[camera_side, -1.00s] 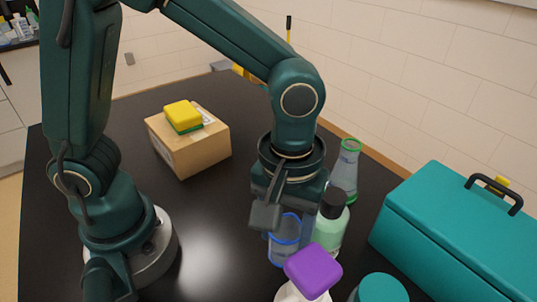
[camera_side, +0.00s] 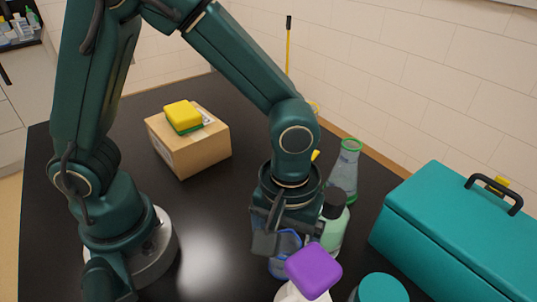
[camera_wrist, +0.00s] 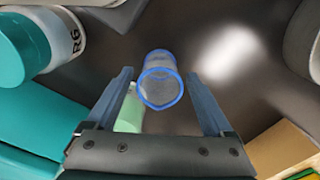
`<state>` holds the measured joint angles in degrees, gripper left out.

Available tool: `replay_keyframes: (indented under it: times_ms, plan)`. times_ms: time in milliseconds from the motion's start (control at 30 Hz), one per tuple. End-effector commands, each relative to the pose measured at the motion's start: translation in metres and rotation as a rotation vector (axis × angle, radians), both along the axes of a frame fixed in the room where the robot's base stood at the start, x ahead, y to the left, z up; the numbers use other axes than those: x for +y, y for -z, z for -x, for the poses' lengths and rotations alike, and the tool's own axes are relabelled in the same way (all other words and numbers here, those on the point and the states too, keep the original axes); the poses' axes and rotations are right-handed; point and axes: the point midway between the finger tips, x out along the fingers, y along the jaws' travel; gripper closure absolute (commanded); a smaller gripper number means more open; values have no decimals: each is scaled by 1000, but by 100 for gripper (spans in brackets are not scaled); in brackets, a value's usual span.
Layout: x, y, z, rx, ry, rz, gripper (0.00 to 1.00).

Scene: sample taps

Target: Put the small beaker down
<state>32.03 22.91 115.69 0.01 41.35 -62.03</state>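The small beaker (camera_wrist: 160,82) is clear with a blue rim. In the wrist view it sits between my gripper's two fingers (camera_wrist: 160,74), with a thin gap showing on each side. My gripper is open around it, not pressed against it. In the side view the beaker (camera_side: 282,262) is partly hidden by my gripper (camera_side: 278,240) and a purple-topped item. It looks upright; whether its base touches the black table (camera_side: 215,235) is hard to tell.
A green bottle with a black cap (camera_side: 333,225) is close beside the beaker. A purple-topped item (camera_side: 313,270), a teal-lidded container (camera_side: 383,289), a green-rimmed flask (camera_side: 345,172) and a teal box (camera_side: 460,235) stand nearby. A carton (camera_side: 190,145) carries a yellow sponge (camera_side: 183,115).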

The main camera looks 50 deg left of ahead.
Motion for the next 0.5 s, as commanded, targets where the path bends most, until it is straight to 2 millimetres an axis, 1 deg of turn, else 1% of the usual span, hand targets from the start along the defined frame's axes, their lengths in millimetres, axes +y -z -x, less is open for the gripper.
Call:
replay_keyframes:
  times_ms: [133, 233, 500]
  plan:
    - [0, -1, 0, 0, 0, 1, 14]
    - [-1, -7, -1, -3, 0, 2, 14]
    - [-1, -41, -1, -4, 0, 2, 14]
